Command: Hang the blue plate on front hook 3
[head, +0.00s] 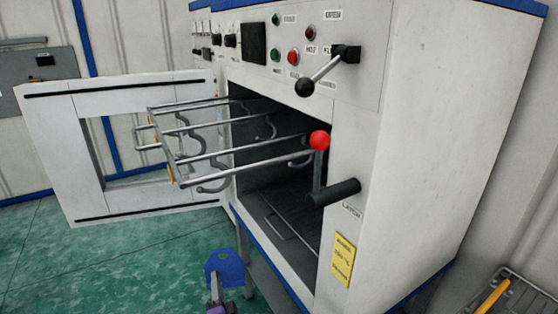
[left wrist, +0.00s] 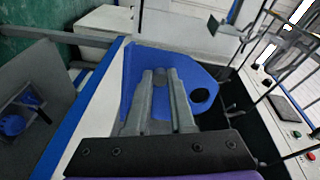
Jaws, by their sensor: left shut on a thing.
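The blue plate (head: 224,264) is a flat piece with a rounded end and a hole; it is low in the head view, in front of and below the machine's opening. My left gripper (head: 216,296) is shut on it. In the left wrist view the plate (left wrist: 135,68) lies between the fingers of my left gripper (left wrist: 161,78), with its hole to the right. Metal hooks, such as this front one (head: 216,186), hang empty from a wire rack (head: 245,160) that sticks out of the machine. No hook numbers are readable. My right gripper is not in view.
The white machine (head: 420,130) has its door (head: 120,200) swung open to the left. A red-knobbed lever (head: 319,141) and a black latch handle (head: 335,192) stand at the opening's right. A wire basket (head: 510,295) is at lower right. Green floor (head: 130,270) is clear at left.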

